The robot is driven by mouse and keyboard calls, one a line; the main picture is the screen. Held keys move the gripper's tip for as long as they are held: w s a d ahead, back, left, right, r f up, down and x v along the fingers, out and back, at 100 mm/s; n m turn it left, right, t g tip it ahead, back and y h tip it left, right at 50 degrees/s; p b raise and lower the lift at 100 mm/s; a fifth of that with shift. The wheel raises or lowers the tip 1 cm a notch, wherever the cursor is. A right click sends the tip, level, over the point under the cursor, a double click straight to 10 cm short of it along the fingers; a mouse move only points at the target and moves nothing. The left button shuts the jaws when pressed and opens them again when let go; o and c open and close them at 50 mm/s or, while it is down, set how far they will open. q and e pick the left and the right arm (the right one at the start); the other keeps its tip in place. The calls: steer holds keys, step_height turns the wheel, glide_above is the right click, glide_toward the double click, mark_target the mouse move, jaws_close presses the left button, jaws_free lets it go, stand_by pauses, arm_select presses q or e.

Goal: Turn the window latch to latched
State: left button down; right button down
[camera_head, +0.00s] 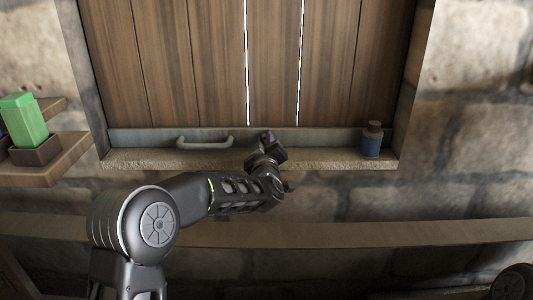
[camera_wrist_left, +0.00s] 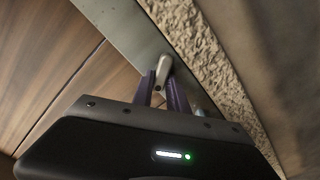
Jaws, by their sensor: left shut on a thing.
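The wooden window (camera_head: 220,60) has a grey bottom rail (camera_head: 140,137) above a rough stone sill (camera_head: 330,160). My left gripper (camera_head: 269,139) is at this rail, right of its middle. In the left wrist view, a small pale metal latch (camera_wrist_left: 163,66) stands on the rail between the two purple fingers of my left gripper (camera_wrist_left: 163,84), which is shut on it. In the head view the gripper hides the latch. The latch's turn relative to the frame is hard to tell. My right gripper is not in view.
A light bar handle (camera_head: 205,142) is on the rail left of the gripper. A blue bottle (camera_head: 372,140) stands on the sill at right. A green block (camera_head: 22,120) sits in a brown holder (camera_head: 35,152) on a shelf at left. A ledge (camera_head: 400,233) runs below.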

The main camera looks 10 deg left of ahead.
arm_select(q)
steer(key=n+b, duration=0.2)
steer(key=b, duration=0.1)
steer(key=f+n+b, duration=0.1)
steer(key=n+b, duration=0.4)
steer(key=n, duration=0.1)
steer(key=shift+a+f+b, duration=0.1)
steer(key=shift+f+b, duration=0.2)
steer(key=shift+b, duration=0.1)
steer(key=shift+n+b, duration=0.9)
steer(key=shift+n, duration=0.3)
steer(key=shift+r, duration=0.1)
steer(key=c, duration=1.4)
jaws_free()
steer(key=shift+r, duration=0.1)
